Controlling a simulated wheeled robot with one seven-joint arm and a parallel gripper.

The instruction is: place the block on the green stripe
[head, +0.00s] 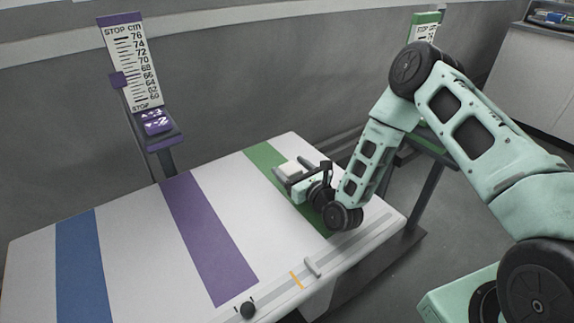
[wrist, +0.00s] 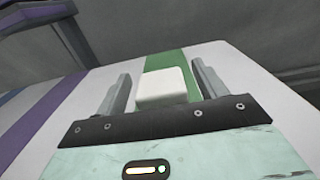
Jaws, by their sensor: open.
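The white block (wrist: 161,87) sits between the two fingers of my gripper (wrist: 161,90) in the wrist view, with green showing behind it and bare gaps on either side. In the head view the block (head: 289,169) lies at the green stripe (head: 262,156), toward the far part of the table. My gripper (head: 291,177) is open around it, low over the table. The green stripe also shows in the wrist view (wrist: 166,62). The block's underside and near side are hidden, so its exact contact with the stripe cannot be told.
The white table (head: 130,235) also has a purple stripe (head: 208,237) and a blue stripe (head: 80,265). A purple-marked height scale (head: 136,65) stands behind it; a green-marked one (head: 426,28) is partly hidden by my arm. A knob (head: 248,310) and a small handle (head: 312,267) are at the front edge.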

